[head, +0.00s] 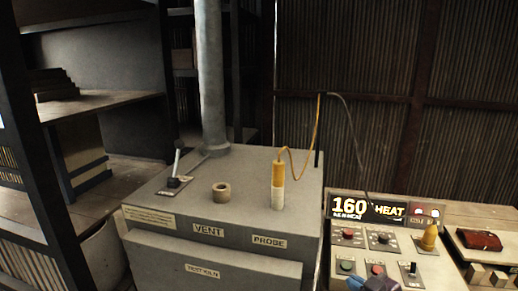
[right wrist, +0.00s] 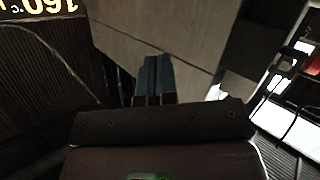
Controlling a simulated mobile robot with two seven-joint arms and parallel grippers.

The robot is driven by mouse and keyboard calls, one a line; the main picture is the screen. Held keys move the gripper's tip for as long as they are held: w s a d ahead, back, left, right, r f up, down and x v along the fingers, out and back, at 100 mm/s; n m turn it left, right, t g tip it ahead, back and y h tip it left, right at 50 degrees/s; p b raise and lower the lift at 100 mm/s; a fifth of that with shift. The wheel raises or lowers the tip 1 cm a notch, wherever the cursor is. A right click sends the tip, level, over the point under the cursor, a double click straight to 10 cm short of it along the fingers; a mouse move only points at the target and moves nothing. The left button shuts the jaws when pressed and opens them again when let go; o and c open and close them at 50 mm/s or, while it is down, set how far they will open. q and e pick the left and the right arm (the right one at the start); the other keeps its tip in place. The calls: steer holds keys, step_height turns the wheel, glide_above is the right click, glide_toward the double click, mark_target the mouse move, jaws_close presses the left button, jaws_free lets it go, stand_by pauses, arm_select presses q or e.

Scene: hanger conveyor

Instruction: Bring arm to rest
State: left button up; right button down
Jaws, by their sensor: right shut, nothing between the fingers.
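My right gripper (head: 375,281) shows only in part at the bottom edge of the head view, in front of the control panel. In the right wrist view its two blue fingers (right wrist: 152,82) lie together with nothing between them. The side of a grey box-like body lies beyond the fingers in that view. My left gripper is in neither view.
A grey kiln (head: 235,215) carries a lever (head: 177,165), a vent ring (head: 221,192) and an upright yellow-white probe (head: 278,185) with a cable. A display (head: 368,208) reads 160 HEAT above a button panel (head: 390,255). A red object (head: 479,239) lies at right.

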steer(key=s+d+f+m+h, duration=0.2)
steer(key=s+f+m+h, duration=0.1)
steer(key=s+f, duration=0.6)
steer(key=s+d+f+m+g+h, duration=0.1)
steer(key=s+d+f+m+h, duration=0.2)
steer(key=s+f, duration=0.5)
steer(key=s+m+h, duration=0.1)
steer(key=s, duration=0.4)
steer(key=shift+s+f, duration=0.15)
steer(key=shift+f, duration=0.2)
